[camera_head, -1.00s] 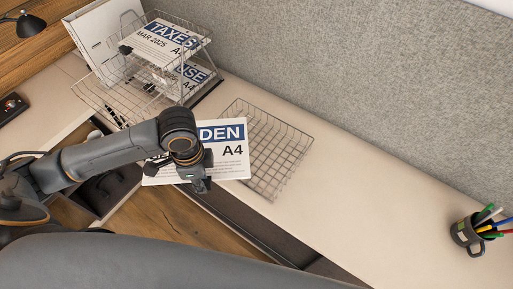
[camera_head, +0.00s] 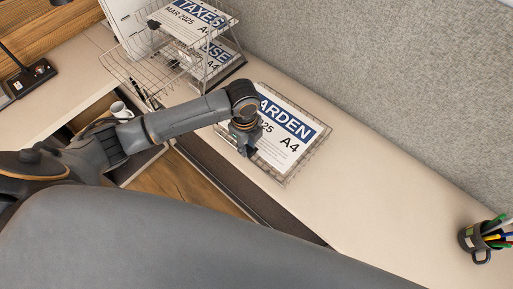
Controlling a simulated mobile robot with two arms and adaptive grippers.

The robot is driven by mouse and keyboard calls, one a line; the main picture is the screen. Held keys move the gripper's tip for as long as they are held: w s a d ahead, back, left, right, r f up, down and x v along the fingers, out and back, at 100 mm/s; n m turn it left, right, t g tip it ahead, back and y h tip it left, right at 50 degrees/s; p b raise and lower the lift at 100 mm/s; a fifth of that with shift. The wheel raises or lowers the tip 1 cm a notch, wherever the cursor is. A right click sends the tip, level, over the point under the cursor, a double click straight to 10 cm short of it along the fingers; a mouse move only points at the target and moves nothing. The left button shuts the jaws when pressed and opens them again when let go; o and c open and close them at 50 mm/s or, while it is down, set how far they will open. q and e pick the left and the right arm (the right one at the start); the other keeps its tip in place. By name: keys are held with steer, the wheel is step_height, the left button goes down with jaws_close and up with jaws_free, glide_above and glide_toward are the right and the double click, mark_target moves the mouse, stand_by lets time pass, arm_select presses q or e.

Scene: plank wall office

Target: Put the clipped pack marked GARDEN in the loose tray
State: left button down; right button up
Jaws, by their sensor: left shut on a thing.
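The pack marked GARDEN (camera_head: 291,138) is white with a blue band and "A4" print. It lies over the loose wire tray (camera_head: 291,182), whose rim shows around the pack's right and lower edges. I cannot tell whether the pack rests on the tray's floor. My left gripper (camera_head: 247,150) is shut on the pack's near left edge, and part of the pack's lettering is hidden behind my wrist. My right gripper is not in view.
A tiered wire rack (camera_head: 150,75) at the back left holds packs marked TAXES (camera_head: 194,20) and one ending in USE (camera_head: 216,57). A pen cup (camera_head: 478,243) stands at the right. A white mug (camera_head: 121,111) sits left of my arm.

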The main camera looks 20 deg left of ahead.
arm_select(q)
steer(key=f, duration=0.1)
steer(key=w+d+f, duration=0.1)
steer(key=w+f, duration=0.1)
steer(key=shift+w+d+f, duration=0.15)
steer(key=shift+d, duration=0.1)
steer(key=shift+w+f, duration=0.1)
steer(key=shift+f, duration=1.65)
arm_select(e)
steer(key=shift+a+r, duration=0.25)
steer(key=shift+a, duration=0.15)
arm_select(q)
steer(key=c, duration=1.2)
jaws_free()
steer(key=shift+o, duration=0.2)
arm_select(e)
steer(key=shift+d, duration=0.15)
arm_select(q)
steer(key=shift+r, duration=0.1)
step_height(320, 180, up, 12)
steer(key=shift+f, duration=0.1)
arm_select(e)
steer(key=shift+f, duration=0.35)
arm_select(q)
steer(key=shift+d, duration=0.1)
